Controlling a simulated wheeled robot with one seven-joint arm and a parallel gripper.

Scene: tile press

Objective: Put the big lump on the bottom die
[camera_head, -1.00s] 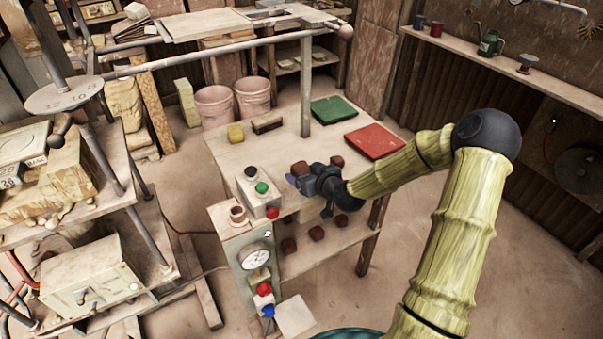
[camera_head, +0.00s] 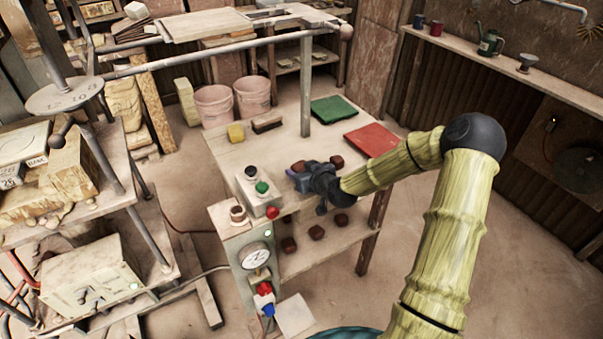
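Two reddish-brown lumps show on the table by my gripper (camera_head: 298,172): one lump (camera_head: 338,161) just behind the wrist, another lump (camera_head: 298,166) partly hidden at the fingers. Several similar lumps (camera_head: 316,232) lie on the shelf below; which one is the big lump I cannot tell. My gripper is low over the tabletop, pointing left. Its fingers are small and partly hidden, so I cannot tell whether they are open or hold anything. At the left is a press-like frame with stacked blocks (camera_head: 55,175); I cannot make out the bottom die for certain.
The table (camera_head: 235,157) bears a control box (camera_head: 258,190) with buttons, a yellow block (camera_head: 236,133), a brush-like item (camera_head: 267,125), a green mat (camera_head: 333,110) and a red mat (camera_head: 371,139). Floor at the right is free.

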